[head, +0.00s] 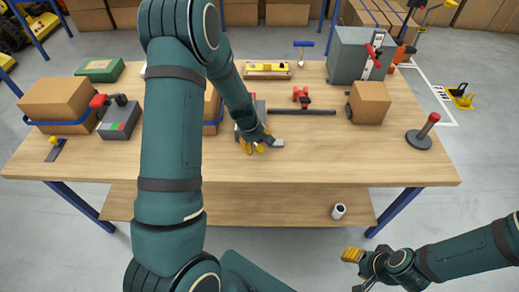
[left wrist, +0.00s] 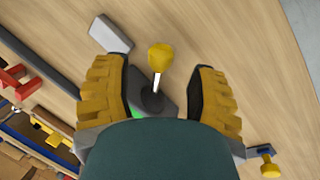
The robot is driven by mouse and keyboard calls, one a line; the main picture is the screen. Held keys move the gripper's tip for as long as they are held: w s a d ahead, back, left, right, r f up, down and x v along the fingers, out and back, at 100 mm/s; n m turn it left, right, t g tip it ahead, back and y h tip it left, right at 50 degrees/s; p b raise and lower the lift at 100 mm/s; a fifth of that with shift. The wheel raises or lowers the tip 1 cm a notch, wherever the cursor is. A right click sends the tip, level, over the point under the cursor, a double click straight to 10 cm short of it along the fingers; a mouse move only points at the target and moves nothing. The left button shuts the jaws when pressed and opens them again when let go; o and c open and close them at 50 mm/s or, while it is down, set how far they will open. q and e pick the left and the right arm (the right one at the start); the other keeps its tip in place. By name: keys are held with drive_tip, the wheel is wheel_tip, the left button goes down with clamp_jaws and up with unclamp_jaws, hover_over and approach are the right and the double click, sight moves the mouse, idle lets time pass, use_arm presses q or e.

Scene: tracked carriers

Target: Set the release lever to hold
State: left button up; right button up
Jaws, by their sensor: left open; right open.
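A short lever with a yellow knob (left wrist: 160,57) and a thin pale stem rises from a dark base (left wrist: 170,103) in the left wrist view. A green patch (left wrist: 138,113) shows at the base. My left gripper (head: 258,148) is open over the table, and in the left wrist view its yellow fingers (left wrist: 160,100) stand on either side of the lever, apart from it. In the head view my gripper and arm hide this lever. The lever's marked positions cannot be read. My right gripper (head: 352,255) is open and empty in front of the table, at lower right.
A grey plate (head: 279,142) lies beside my left gripper. A red clamp (head: 300,95) and dark bar (head: 305,112) lie behind it. A grey box with a red lever (head: 349,52), a carton (head: 369,103) and a red-handled post (head: 428,125) stand right.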

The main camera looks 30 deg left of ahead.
sight(259, 147)
use_arm(q)
drive_tip(key=shift+x, duration=1.6)
clamp_jaws()
